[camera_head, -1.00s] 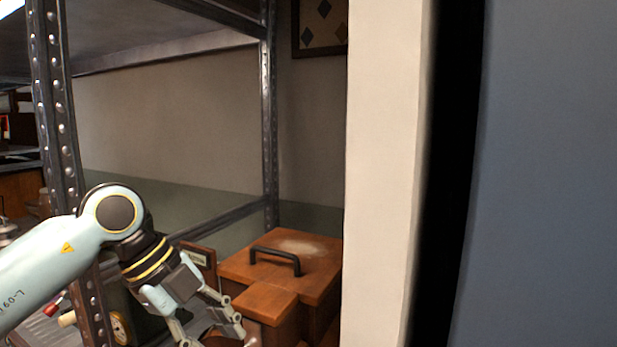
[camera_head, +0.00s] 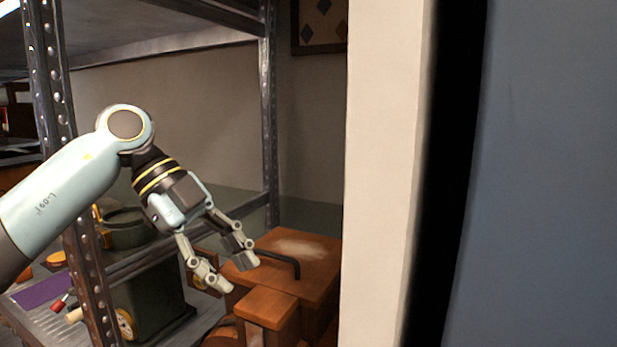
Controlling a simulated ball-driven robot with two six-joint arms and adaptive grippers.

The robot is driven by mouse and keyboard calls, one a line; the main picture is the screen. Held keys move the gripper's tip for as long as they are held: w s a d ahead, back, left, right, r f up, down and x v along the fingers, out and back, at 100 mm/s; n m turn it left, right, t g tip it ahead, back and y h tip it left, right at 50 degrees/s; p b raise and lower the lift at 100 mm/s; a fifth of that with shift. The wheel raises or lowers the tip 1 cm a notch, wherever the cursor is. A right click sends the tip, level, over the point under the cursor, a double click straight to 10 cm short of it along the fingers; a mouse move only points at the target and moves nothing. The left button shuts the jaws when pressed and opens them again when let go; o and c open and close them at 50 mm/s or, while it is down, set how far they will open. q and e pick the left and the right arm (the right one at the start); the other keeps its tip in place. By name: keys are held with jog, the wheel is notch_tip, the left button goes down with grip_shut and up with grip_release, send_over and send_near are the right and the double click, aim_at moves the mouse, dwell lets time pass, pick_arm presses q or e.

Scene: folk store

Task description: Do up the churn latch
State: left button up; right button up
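My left gripper (camera_head: 233,272) comes in from the left, with its two fingers apart and nothing between them. It hangs in front of a brown wooden box (camera_head: 312,270) with a black handle (camera_head: 283,260) on its lid. The fingers overlap the box's left edge in the picture; I cannot tell whether they touch it. A smaller wooden block (camera_head: 267,309) stands at the box's front. I cannot tell which thing is the churn, and no latch can be made out. My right gripper is not in view.
A metal rack with riveted posts (camera_head: 270,120) stands around the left arm. A dark green case (camera_head: 150,300) with a round dial and a purple sheet (camera_head: 42,290) are at lower left. A pale wall edge (camera_head: 383,170) closes off the right side.

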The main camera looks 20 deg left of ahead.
pick_arm(q)
jog(key=w+d+r+m+t+h, duration=0.1)
jog(key=w+d+r+t+h, duration=0.1)
jog(key=d+r+t+h, duration=0.5)
jog(key=shift+d+r+h, duration=1.2)
jog(key=shift+d+r, duration=0.6)
jog(key=shift+r, duration=0.6)
jog(key=shift+w+t, duration=0.1)
jog(key=shift+t, duration=0.2)
